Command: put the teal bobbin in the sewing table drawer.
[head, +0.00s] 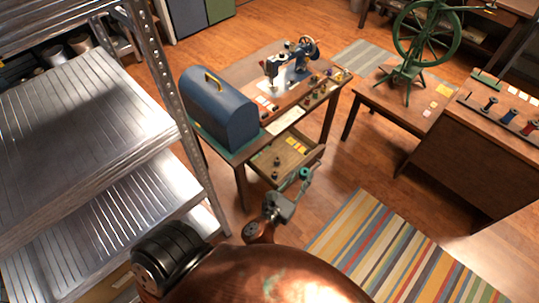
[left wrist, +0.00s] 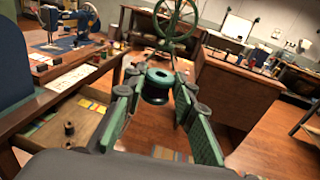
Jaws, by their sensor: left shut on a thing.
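The teal bobbin (head: 305,173) is held by my left gripper (head: 302,179). In the left wrist view the bobbin (left wrist: 157,84) sits between the green finger pads, its round top showing. The sewing table (head: 262,137) has its drawer (head: 311,157) pulled open. The drawer holds small dark spools and coloured cards. In the head view the bobbin overlaps the drawer's front edge near its right corner. In the left wrist view the drawer (left wrist: 98,132) lies left of and below the bobbin. I cannot tell the exact height between them. My right gripper is not in view.
A blue case (head: 220,108) and a sewing machine (head: 290,65) stand on the table. Metal shelving (head: 90,130) rises close on the left. A spinning wheel (head: 425,40) stands on a side table at right. The floor around the striped rug (head: 400,255) is clear.

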